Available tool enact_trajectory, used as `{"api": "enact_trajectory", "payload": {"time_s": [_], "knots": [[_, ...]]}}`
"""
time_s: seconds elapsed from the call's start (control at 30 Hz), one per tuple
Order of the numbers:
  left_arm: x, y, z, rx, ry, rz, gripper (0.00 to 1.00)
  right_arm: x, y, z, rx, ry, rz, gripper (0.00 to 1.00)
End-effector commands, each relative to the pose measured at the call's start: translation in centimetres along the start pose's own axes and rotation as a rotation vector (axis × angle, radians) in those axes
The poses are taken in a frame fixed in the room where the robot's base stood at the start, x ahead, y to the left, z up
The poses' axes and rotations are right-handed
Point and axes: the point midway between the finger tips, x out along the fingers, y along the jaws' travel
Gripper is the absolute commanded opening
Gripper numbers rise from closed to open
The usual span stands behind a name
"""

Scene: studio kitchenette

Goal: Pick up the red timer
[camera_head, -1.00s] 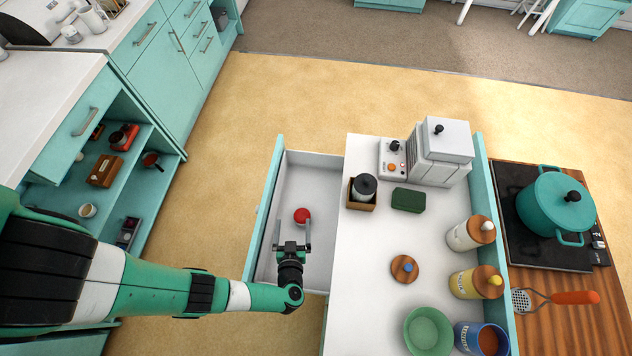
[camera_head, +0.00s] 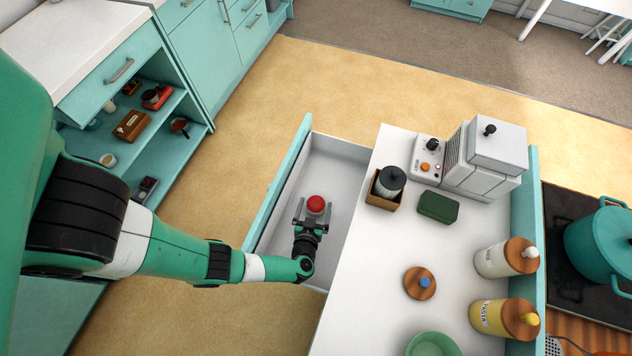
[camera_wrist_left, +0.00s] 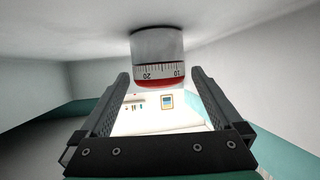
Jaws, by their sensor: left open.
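The red timer (camera_head: 316,204) stands in the open white drawer (camera_head: 335,148), its round red top showing in the head view. In the left wrist view the timer (camera_wrist_left: 158,58) shows a pale body, a numbered scale band and a red edge. My left gripper (camera_head: 313,211) is inside the drawer, right at the timer. Its two fingers are spread, one to each side of the timer in the picture, with gaps between them and it. I cannot tell how far the fingertips reach along the timer. My right gripper is not in view.
The drawer's teal front (camera_head: 281,180) and its walls stand close around the gripper. The white counter (camera_head: 385,290) to the right bears a dark canister in a wooden box (camera_head: 385,188), a green block (camera_head: 438,207), a white appliance (camera_head: 485,155) and jars. An open shelf cabinet stands at left.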

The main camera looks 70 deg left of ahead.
Motion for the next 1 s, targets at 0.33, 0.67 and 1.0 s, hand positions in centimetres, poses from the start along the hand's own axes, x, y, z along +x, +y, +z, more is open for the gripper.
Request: {"api": "enact_trajectory", "payload": {"time_s": [0.33, 0.67, 1.0], "knots": [[3.5, -0.1, 0.3, -0.004, 0.001, -0.005, 1.00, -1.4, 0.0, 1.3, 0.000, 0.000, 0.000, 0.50], [5.2, 0.0, -0.1, 0.000, 0.001, 0.001, 1.00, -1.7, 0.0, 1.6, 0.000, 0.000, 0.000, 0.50], [5.2, 0.0, -0.1, 0.000, 0.001, 0.001, 0.46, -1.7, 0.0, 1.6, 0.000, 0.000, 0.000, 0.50]]}}
